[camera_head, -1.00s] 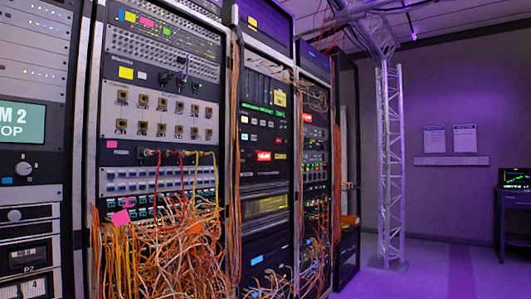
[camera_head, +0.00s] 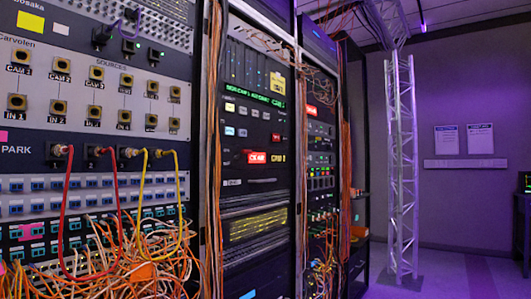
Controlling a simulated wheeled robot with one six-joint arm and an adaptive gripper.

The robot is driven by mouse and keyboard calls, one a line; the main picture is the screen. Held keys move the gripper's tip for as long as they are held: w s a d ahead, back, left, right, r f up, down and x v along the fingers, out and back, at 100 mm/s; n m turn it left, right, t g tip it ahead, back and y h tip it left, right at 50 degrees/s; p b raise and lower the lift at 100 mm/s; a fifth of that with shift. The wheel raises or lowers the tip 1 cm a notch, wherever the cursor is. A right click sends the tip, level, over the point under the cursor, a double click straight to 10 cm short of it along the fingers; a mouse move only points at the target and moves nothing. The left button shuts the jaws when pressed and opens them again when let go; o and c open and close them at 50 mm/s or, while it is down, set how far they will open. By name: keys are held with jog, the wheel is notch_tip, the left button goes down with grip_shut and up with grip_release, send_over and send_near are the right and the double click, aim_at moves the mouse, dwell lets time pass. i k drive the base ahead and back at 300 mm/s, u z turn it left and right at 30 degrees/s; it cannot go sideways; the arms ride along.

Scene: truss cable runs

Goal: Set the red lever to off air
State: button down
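I cannot make out the red lever for certain. A small red block with pale, unclear lettering (camera_head: 257,157) is on the front of the middle rack (camera_head: 262,185). A similar red block (camera_head: 311,111) is higher up on the rack to its right. Whether either is a lever or a lit label, I cannot tell. My gripper is not in view.
A patch panel (camera_head: 95,90) with CAM and IN sockets fills the left. Red and yellow cables (camera_head: 66,215) and an orange cable tangle (camera_head: 125,262) hang in front of it. A metal truss (camera_head: 402,160) stands right of the racks, with open floor (camera_head: 455,270) beside it.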

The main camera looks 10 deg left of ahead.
aim_at(243, 152)
jog(key=u, duration=0.4)
jog(key=i, duration=0.95)
jog(key=u, duration=0.6)
